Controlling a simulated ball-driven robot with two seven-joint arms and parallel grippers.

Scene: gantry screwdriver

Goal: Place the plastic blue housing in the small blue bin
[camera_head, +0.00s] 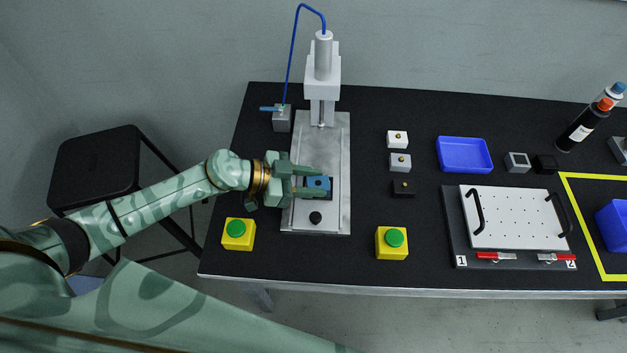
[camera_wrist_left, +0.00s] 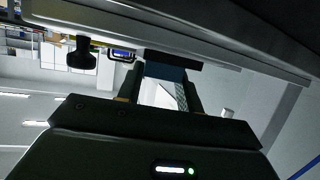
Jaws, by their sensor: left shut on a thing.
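The blue housing (camera_head: 318,184) sits at the dark square nest of the grey metal fixture (camera_head: 340,150), under the gantry screwdriver (camera_head: 323,70). My left gripper (camera_head: 308,183) reaches in from the left and is shut on the housing. In the left wrist view, a dark blue part (camera_wrist_left: 165,70) shows between my gripper's fingers (camera_wrist_left: 165,90), close to the fixture. A shallow blue bin (camera_head: 465,155) lies right of the fixture; it looks empty. Another blue bin (camera_head: 613,225) is cut off at the right edge. My right gripper is out of view.
Yellow boxes with green buttons (camera_head: 238,233) (camera_head: 392,242) stand at the front. Small white, grey and black blocks (camera_head: 398,139) stand between fixture and bin. A white plate with handles (camera_head: 507,217) lies front right. Bottles (camera_head: 583,126) stand at the back right.

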